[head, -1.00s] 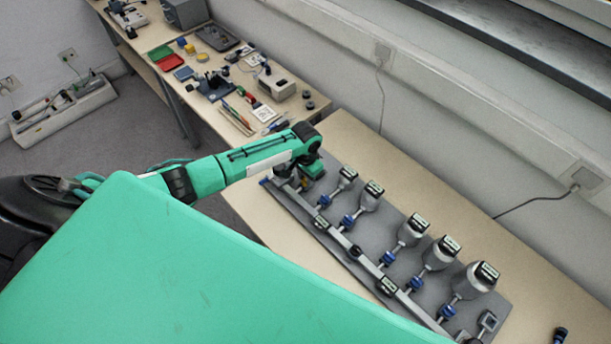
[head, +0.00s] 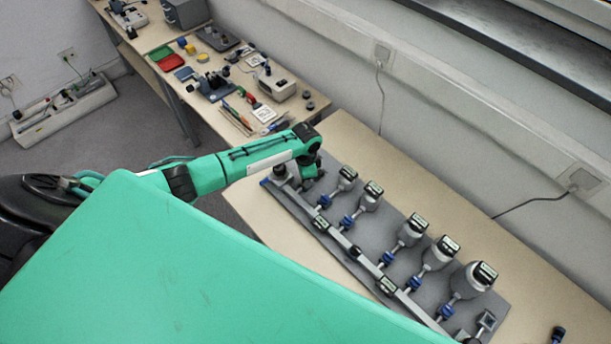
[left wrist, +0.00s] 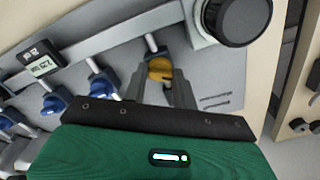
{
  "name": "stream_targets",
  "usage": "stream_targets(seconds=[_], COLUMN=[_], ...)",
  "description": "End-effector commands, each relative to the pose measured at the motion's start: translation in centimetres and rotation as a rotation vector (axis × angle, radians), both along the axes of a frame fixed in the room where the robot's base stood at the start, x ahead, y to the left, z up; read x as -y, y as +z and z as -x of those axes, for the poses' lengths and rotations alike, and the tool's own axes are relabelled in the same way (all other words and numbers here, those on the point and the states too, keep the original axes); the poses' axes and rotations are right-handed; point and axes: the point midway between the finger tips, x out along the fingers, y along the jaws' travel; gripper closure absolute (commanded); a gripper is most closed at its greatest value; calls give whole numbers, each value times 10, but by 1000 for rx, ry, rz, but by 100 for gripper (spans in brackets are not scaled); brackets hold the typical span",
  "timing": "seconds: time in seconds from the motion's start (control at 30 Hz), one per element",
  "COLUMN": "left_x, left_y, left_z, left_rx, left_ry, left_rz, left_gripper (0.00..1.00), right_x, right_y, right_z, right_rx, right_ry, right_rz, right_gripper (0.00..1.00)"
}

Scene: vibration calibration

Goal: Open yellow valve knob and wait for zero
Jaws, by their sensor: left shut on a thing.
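The yellow valve knob (left wrist: 160,69) shows in the left wrist view on a short stem from the grey rail. My left gripper (left wrist: 165,82) has its two dark fingers around the knob and is shut on it. Part of the knob's near side is hidden by the fingers. In the head view my green left arm reaches the far left end of the gauge panel (head: 392,238); its wrist hides the yellow knob there. A small digital display (left wrist: 42,62) sits on the rail; I cannot read its digits surely. My right gripper is not in view.
A large black round knob (left wrist: 238,20) is close right of the yellow one. Blue valve knobs (left wrist: 101,84) sit to its left. In the head view several grey gauges (head: 412,229) stand along the panel. The wooden tabletop (head: 425,180) behind it is clear.

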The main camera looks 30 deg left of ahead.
Motion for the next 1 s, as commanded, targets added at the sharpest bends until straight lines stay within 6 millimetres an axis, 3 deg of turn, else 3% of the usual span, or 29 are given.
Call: stream_targets(seconds=[1.0], left_x=[0], left_y=[0], left_z=[-1], left_rx=[4], left_ry=[-902], left_rz=[0], left_gripper=[95], right_x=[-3], right_y=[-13], right_z=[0], right_rx=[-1], right_ry=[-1], right_rz=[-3], right_gripper=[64])
